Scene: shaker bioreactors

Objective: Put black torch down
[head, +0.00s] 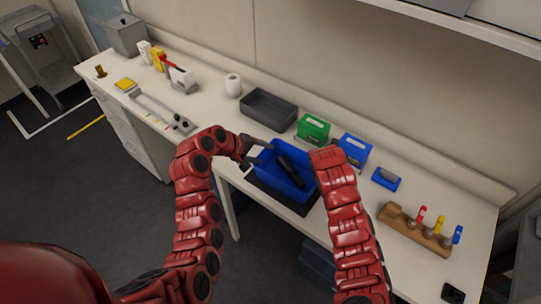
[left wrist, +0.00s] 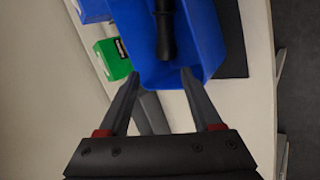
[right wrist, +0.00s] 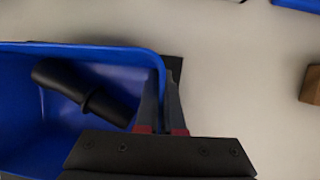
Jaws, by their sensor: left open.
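The black torch (head: 292,172) lies inside the blue bin (head: 262,160), tilted along it. It also shows in the left wrist view (left wrist: 165,35) and the right wrist view (right wrist: 85,92), with no gripper on it. My left gripper (head: 249,156) is open at the bin's left end. In the left wrist view its fingertips (left wrist: 160,73) are apart, close to the bin's rim. My right gripper is hidden behind its arm in the head view. In the right wrist view its fingers (right wrist: 162,88) are close together, one on each side of the bin's end wall, seemingly pinching it.
The bin sits on a dark mat (head: 262,190) near the bench's front edge. Behind it are a grey tray (head: 269,108), a green box (head: 313,130) and a blue box (head: 354,148). A wooden rack (head: 412,228) with coloured-cap tubes stands right.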

